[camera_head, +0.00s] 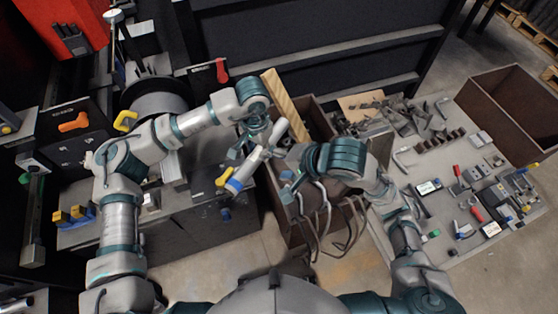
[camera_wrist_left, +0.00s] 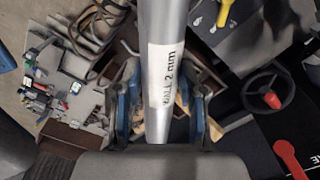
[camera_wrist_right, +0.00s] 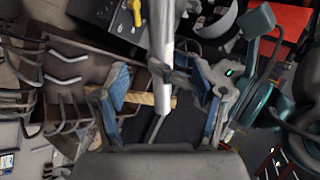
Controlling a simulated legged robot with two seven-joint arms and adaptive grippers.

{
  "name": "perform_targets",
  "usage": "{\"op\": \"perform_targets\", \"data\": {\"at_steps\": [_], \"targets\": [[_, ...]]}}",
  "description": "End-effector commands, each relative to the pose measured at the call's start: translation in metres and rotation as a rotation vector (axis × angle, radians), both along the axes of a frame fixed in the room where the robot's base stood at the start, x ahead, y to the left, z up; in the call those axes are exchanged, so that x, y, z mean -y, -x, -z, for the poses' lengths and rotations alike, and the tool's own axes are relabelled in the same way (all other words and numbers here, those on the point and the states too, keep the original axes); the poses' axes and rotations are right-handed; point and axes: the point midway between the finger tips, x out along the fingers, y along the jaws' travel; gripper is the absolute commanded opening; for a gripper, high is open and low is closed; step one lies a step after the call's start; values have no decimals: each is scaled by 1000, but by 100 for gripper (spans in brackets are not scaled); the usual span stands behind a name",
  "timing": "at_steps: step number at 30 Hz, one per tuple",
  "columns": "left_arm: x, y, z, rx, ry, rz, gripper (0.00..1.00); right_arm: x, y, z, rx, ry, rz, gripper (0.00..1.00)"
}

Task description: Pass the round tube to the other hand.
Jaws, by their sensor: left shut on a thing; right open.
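The round tube (camera_head: 258,158) is a pale grey pipe held aslant in mid-air in the head view. My left gripper (camera_head: 262,143) is shut on it. My right gripper (camera_head: 287,186) is open, to the right of the tube. In the right wrist view the tube (camera_wrist_right: 162,60) comes down from the top, with its near end between the open blue pads of the right gripper (camera_wrist_right: 166,105). I cannot tell whether they touch it.
A brown bin (camera_head: 292,232) with bent hooks and a wooden bar (camera_head: 286,103) lies below the grippers. A workbench with tools and metal parts (camera_head: 470,200) is at right. A machine with a handwheel (camera_wrist_left: 268,98) stands at left. An empty brown crate (camera_head: 500,85) is at far right.

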Motion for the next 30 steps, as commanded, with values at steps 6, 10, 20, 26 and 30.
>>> {"op": "perform_targets", "data": {"at_steps": [6, 10, 20, 26, 30], "targets": [[0, 0, -1, 2, 1, 0, 0, -21, -13, 25, -5, 1, -2, 70], [0, 0, -1, 2, 1, 0, 0, -37, -24, 44, -4, 1, -1, 70], [0, 0, -1, 2, 1, 0, 0, -65, -42, 77, -1, 0, -1, 70], [0, 0, -1, 2, 1, 0, 0, -68, -45, 81, 1, -1, 0, 70], [0, 0, -1, 2, 1, 0, 0, -68, -45, 81, 1, -2, 0, 70]]}}
